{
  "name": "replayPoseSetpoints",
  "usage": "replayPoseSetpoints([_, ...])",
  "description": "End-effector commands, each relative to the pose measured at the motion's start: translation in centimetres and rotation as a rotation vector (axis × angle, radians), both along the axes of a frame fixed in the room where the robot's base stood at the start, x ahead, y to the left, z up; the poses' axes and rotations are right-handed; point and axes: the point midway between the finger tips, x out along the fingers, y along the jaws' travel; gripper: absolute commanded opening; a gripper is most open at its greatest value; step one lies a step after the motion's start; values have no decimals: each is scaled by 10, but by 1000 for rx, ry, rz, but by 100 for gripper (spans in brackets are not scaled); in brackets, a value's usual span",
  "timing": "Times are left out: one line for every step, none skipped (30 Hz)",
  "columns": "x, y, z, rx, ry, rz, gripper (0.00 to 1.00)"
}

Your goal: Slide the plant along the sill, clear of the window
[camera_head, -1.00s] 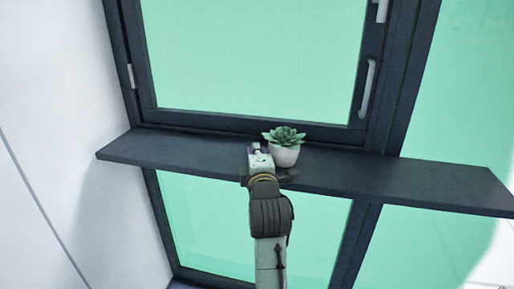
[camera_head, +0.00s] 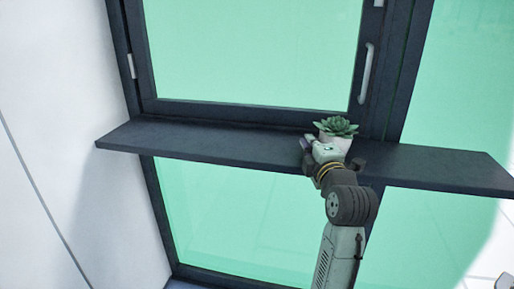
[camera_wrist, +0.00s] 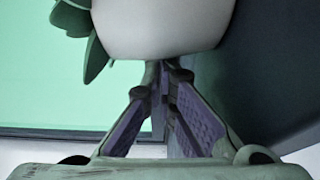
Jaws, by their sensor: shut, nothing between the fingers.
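The plant is a green succulent (camera_head: 336,125) in a white pot, upright on the dark sill (camera_head: 210,143). It stands in front of the lower right corner of the window sash (camera_head: 240,112). My gripper (camera_head: 306,143) is at the left side of the pot, low over the sill, and my wrist hides part of the pot. In the wrist view the fingertips (camera_wrist: 164,72) are together with nothing between them, right at the white pot (camera_wrist: 160,28). They look close to or touching it; exact contact is unclear.
The sill runs clear to the right end (camera_head: 450,172) and to the left end. A white window handle (camera_head: 367,74) is on the right stile above the plant. A dark post (camera_head: 404,70) stands right of the sash. A white wall (camera_head: 50,120) is at left.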

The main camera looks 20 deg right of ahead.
Motion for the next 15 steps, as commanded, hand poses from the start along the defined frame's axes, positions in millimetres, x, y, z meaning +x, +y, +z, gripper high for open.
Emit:
replayPoseSetpoints([-11, -16, -4, -2, -3, -8, 0])
replayPoseSetpoints([-16, -23, -4, -3, -2, -7, 0])
replayPoseSetpoints([-23, -33, -4, -2, -4, -7, 0])
replayPoseSetpoints([-28, -41, -4, -2, -3, -8, 0])
replayPoseSetpoints([-33, -48, -5, -1, -2, -7, 0])
replayPoseSetpoints([-40, -58, -4, -2, -4, -7, 0])
replayPoseSetpoints([-45, -66, -4, -1, -3, -7, 0])
replayPoseSetpoints([-50, -73, -4, -2, -3, -6, 0])
replayPoseSetpoints([-56, -82, -4, -1, -2, -6, 0])
replayPoseSetpoints([-62, -90, -4, -1, -3, -7, 0])
replayPoseSetpoints([-67, -98, -4, -1, -3, -6, 0])
replayPoseSetpoints([-73, -107, -4, -1, -2, -6, 0])
replayPoseSetpoints([-79, -115, -4, -1, -2, -6, 0])
replayPoseSetpoints([-83, -122, -3, -1, -2, -6, 0])
replayPoseSetpoints([-90, -132, -3, 0, -3, -6, 0])
